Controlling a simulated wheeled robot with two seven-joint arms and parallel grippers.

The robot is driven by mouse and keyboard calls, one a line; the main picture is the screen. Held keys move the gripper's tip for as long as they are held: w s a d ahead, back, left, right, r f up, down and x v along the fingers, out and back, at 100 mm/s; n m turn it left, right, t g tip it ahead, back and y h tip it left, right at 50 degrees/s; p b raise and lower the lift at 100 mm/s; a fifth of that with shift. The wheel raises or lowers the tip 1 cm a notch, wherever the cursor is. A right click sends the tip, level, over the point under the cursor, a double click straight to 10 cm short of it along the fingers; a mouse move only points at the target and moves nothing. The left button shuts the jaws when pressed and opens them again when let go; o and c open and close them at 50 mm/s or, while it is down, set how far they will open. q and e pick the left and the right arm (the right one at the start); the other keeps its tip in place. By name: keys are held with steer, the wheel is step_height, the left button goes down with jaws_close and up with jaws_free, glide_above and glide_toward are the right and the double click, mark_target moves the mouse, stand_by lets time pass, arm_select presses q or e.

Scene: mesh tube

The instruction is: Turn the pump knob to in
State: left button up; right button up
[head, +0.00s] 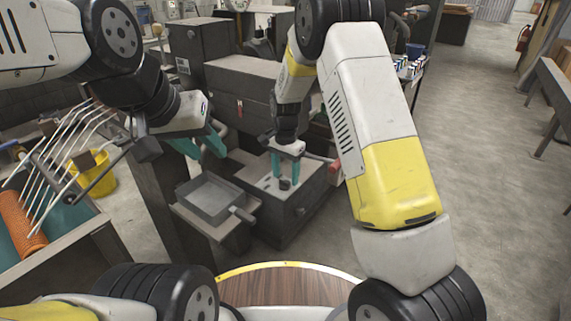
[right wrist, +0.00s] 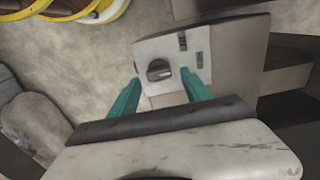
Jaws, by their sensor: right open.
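The pump knob (right wrist: 159,69) is a dark round knob on a light grey panel (right wrist: 153,48) in the right wrist view. In the head view the knob (head: 285,184) shows small on top of the dark pump box (head: 290,214). My right gripper (head: 285,178) points down over the panel with its teal fingers apart. In the right wrist view its fingertips (right wrist: 160,74) lie on either side of the knob; I cannot tell whether they touch it. The knob's marks are too small to read. My left gripper (head: 207,150) is open and empty, left of the box.
A grey square tray (head: 205,212) with a handle sits left of the pump box. Dark boxes (head: 240,80) stand behind. At left are a rack of white rods (head: 80,150), an orange mesh tube (head: 20,225) and a yellow bucket (head: 97,180). The floor at right is mostly clear.

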steer(key=shift+f, duration=0.6)
steer(key=shift+c, duration=0.3)
jaws_close()
steer(key=shift+n, duration=0.4)
steer(key=n, duration=0.4)
steer(key=shift+a+n, duration=0.1)
steer(key=shift+n, duration=0.2)
steer(key=shift+a+n, duration=0.1)
steer(key=shift+n, duration=2.1)
